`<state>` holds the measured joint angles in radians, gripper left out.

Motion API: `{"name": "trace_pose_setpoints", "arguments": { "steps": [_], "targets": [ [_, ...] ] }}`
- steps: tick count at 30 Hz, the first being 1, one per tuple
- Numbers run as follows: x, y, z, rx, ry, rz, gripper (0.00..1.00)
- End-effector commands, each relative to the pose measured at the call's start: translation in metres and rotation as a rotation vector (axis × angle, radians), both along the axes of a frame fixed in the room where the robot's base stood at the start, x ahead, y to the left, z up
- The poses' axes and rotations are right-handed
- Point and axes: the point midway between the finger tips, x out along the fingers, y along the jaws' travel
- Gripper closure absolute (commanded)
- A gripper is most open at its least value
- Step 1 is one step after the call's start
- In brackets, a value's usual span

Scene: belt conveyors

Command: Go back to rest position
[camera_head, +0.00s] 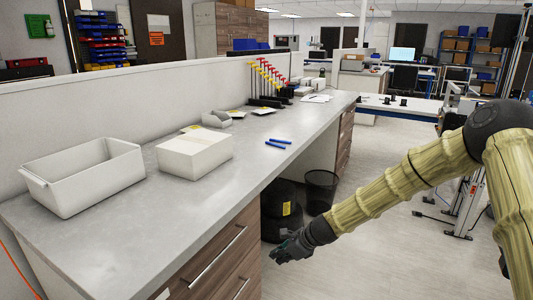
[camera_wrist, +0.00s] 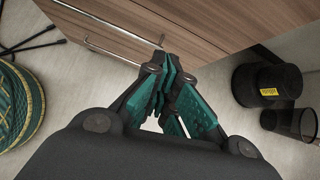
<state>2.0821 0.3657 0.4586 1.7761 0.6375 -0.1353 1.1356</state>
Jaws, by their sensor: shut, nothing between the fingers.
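My gripper (camera_head: 290,248) is at the end of my arm, which reaches in from the right in the head view. It hangs beside the wooden drawer front of the counter (camera_head: 130,228), below the countertop. In the wrist view my gripper (camera_wrist: 168,75) has its dark and teal fingers together, with nothing between them. The drawer cabinet (camera_wrist: 140,35) lies just beyond the fingertips in that view. I cannot tell whether they touch it.
A white bin (camera_head: 85,178), a white box (camera_head: 195,153) and two blue pens (camera_head: 278,143) lie on the counter. A black bucket (camera_head: 281,210) and a mesh wastebasket (camera_head: 320,190) stand under it. The floor right of the counter is largely open.

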Motion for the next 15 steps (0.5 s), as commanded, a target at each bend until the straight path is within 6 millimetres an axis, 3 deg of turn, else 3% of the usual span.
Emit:
{"name": "trace_pose_setpoints", "arguments": {
  "steps": [1, 6, 15],
  "targets": [
    [-0.02, -0.003, -0.026, -0.056, -0.003, 0.048, 1.0],
    [-0.086, -0.023, -0.098, -0.239, -0.04, 0.237, 1.0],
    [-0.22, -0.073, -0.195, -0.522, -0.114, 0.669, 1.0]
  ]
}}
